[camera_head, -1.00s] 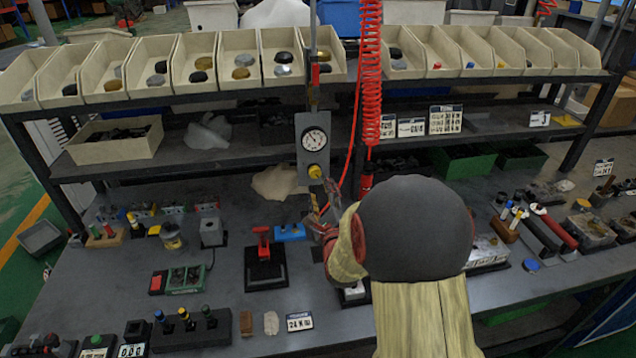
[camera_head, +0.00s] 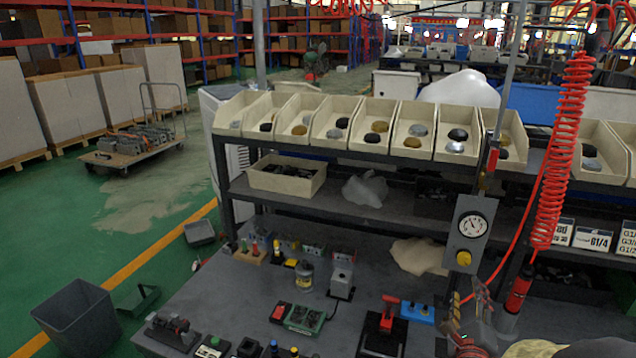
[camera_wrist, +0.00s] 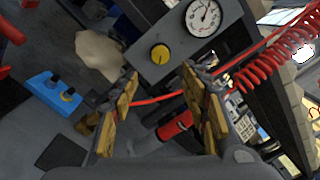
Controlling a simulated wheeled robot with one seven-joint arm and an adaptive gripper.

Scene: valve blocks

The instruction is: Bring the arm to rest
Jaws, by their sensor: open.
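My gripper (camera_head: 472,322) shows at the lower right of the head view, in front of the workbench and below the gauge panel. In the wrist view, my gripper (camera_wrist: 162,88) has its two yellowish fingers spread apart with nothing held between them. A red hose and a red cylindrical air tool (camera_wrist: 175,127) show beyond the gap between the fingers. Most of my arm is cut off by the lower right edge of the head view.
The gauge panel (camera_head: 467,232) with a yellow knob and the red coiled hose (camera_head: 560,150) hang close to my gripper. A red-handled press (camera_head: 387,318) and a blue block (camera_head: 418,311) stand on the bench. Bins (camera_head: 365,130) line the shelf above.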

